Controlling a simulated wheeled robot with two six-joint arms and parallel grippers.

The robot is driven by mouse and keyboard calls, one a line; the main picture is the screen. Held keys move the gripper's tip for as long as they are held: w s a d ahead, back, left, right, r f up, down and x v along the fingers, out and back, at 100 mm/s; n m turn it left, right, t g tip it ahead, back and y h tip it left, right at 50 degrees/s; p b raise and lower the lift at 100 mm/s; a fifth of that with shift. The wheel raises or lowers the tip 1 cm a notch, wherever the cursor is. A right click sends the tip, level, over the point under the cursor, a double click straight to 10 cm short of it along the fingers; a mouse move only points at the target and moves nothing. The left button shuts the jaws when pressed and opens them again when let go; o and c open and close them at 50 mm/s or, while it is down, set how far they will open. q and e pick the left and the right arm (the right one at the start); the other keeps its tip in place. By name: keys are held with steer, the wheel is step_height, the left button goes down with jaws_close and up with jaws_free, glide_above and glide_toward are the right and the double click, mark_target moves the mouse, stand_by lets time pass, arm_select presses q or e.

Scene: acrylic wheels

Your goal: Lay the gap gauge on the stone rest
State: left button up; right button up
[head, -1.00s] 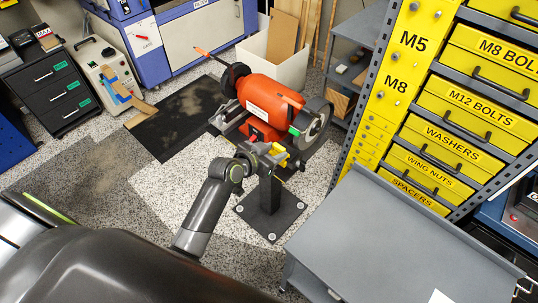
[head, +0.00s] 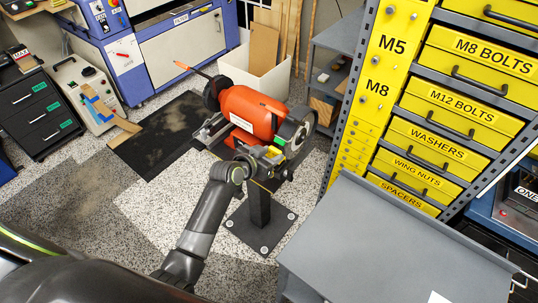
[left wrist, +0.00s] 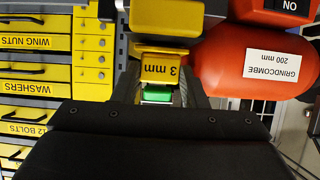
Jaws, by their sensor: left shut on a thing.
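The gap gauge (left wrist: 161,70) is a yellow block marked "3 mm" in the left wrist view. It also shows as a small yellow patch in the head view (head: 272,153). My left gripper (head: 266,155) is shut on it, held in front of the right-hand grinding wheel (head: 298,126) of the orange grinder (head: 248,112). A small green piece shows close to the gauge in the head view (head: 279,141). The stone rest is largely hidden by my gripper, and I cannot tell whether the gauge touches it. My right gripper is not in view.
The grinder stands on a dark pedestal with a bolted base plate (head: 260,232). A grey bench top (head: 400,240) lies front right, below yellow labelled drawers (head: 460,105). A white bin (head: 262,66) stands behind. Speckled floor (head: 160,205) is open to the left.

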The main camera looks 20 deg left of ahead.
arm_select(q)
steer(key=shift+f, duration=0.25)
stand_by(0.5)
steer(key=o, duration=1)
steer(key=shift+o, duration=0.2)
steer(key=shift+s, duration=0.15)
steer(key=b+v, duration=0.1)
steer(key=v, duration=1.6)
steer(key=shift+b, duration=0.4)
